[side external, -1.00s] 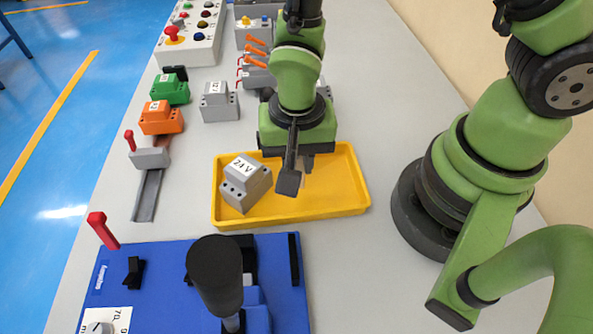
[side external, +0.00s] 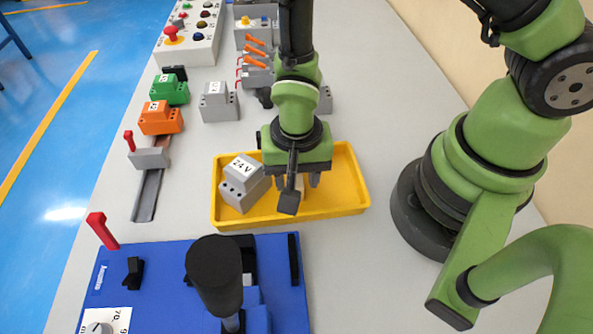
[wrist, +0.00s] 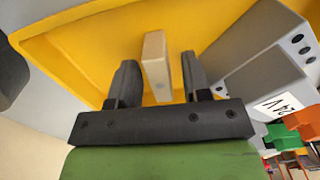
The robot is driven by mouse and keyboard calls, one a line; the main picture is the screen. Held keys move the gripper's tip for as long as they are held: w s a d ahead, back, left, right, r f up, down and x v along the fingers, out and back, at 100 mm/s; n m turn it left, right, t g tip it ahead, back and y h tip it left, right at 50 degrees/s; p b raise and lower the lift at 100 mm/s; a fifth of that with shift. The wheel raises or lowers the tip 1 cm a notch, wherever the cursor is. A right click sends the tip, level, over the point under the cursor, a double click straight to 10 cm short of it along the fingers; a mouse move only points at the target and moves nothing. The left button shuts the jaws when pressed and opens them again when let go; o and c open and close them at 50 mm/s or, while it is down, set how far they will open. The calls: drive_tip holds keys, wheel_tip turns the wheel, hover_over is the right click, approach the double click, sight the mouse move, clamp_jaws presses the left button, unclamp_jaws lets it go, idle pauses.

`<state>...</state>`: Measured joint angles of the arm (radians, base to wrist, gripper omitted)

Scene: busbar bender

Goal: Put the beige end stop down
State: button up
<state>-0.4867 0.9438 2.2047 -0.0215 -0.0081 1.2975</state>
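The beige end stop (wrist: 155,58) is a small pale block in the yellow tray (wrist: 75,50). In the wrist view it stands between the two dark fingers of my gripper (wrist: 159,62), with a gap on each side. My gripper is open, low over the tray. In the side external view my gripper (side external: 297,183) hides most of the end stop (side external: 300,183); the yellow tray (side external: 345,185) lies beneath. Whether the end stop touches the tray floor is hard to tell.
A grey 24V block (side external: 243,183) sits in the tray's left part, close to my gripper. A blue bender base (side external: 165,290) with a black-topped lever (side external: 215,270) stands in front. A short rail (side external: 147,195) with orange and grey modules lies left. The tray's right end is clear.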

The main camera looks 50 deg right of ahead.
drive_tip(key=d+r+n+t+y, duration=0.1)
drive_tip(key=d+r+t, duration=0.1)
drive_tip(key=r, duration=0.9)
drive_tip(key=d+r+n+t, duration=0.1)
drive_tip(key=d+r, duration=0.2)
drive_tip(key=r, duration=0.9)
drive_tip(key=s+d+r+n+t+y, duration=0.1)
drive_tip(key=s+d+r+n+t, duration=0.2)
drive_tip(key=s+r, duration=0.3)
drive_tip(key=shift+s+d+r+t, duration=0.4)
drive_tip(key=shift+s+t, duration=0.2)
drive_tip(key=shift+s, duration=0.1)
